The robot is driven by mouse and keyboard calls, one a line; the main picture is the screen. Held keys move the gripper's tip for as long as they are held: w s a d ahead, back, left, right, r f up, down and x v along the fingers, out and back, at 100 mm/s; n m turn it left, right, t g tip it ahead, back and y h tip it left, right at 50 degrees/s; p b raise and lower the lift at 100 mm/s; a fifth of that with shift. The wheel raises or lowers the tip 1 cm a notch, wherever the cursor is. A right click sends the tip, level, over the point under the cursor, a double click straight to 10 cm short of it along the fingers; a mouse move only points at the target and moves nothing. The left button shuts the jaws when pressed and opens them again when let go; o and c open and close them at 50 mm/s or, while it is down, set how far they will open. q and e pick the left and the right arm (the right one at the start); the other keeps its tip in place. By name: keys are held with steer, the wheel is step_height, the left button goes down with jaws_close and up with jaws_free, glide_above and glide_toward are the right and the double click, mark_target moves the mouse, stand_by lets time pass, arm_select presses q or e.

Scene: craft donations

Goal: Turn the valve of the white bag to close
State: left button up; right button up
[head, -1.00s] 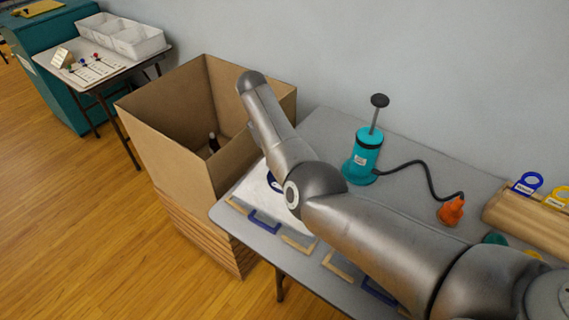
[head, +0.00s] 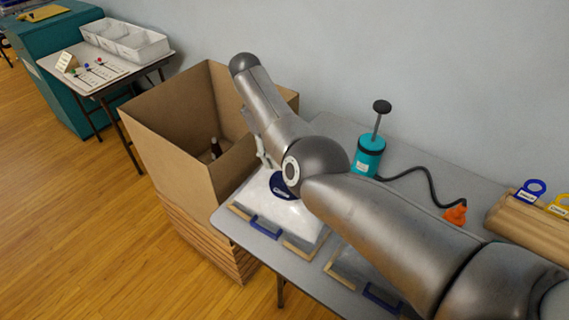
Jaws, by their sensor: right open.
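The white bag (head: 300,222) lies flat near the left end of the grey table. A dark blue round piece with a pale mark (head: 281,186) sits on its upper part; I cannot tell whether this is the valve or a label. My right arm comes in from the right and covers the bag's right side. Only a small part of my right gripper (head: 264,158) shows past the arm link, just above and left of the blue piece. It is open, and I see nothing in it. I cannot tell whether it touches the bag. My left gripper is not in view.
A tall open cardboard box (head: 165,150) with a dark bottle inside stands against the table's left end. Behind my arm, a teal hand pump (head: 368,158) has a black hose to an orange nozzle (head: 455,214). A wooden rack (head: 530,220) is at right.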

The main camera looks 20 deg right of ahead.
steer(key=shift+v, duration=0.9)
